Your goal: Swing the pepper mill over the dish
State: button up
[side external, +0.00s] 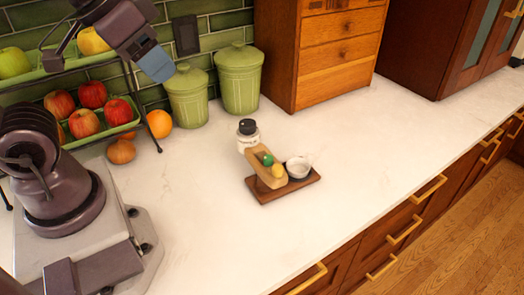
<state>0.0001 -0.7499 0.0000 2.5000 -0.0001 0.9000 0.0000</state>
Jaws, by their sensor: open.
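A small white jar with a black top (248,135), which may be the pepper mill, stands upright on the white counter behind a dark wooden board. A small white dish (298,167) sits at the right on the board (298,186). A light wooden piece (262,172) with a green item (267,160) and a yellow item (278,170) is beside the dish and partly hides the jar's lower part. My gripper (157,64) is high at the upper left, in front of the tiled wall, away from the jar and dish. It is open and holds nothing I can see.
Two green canisters (239,80) stand behind, left of a wooden drawer cabinet (335,50). The counter (400,140) is clear to the right and front.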

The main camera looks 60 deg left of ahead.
jog(key=m+g, duration=0.5)
jog(key=m, duration=1.2)
send_near(277, 166)
jog(key=f, duration=0.9)
jog(key=shift+w+f, duration=0.25)
jog(key=shift+f, duration=0.15)
grip_shut()
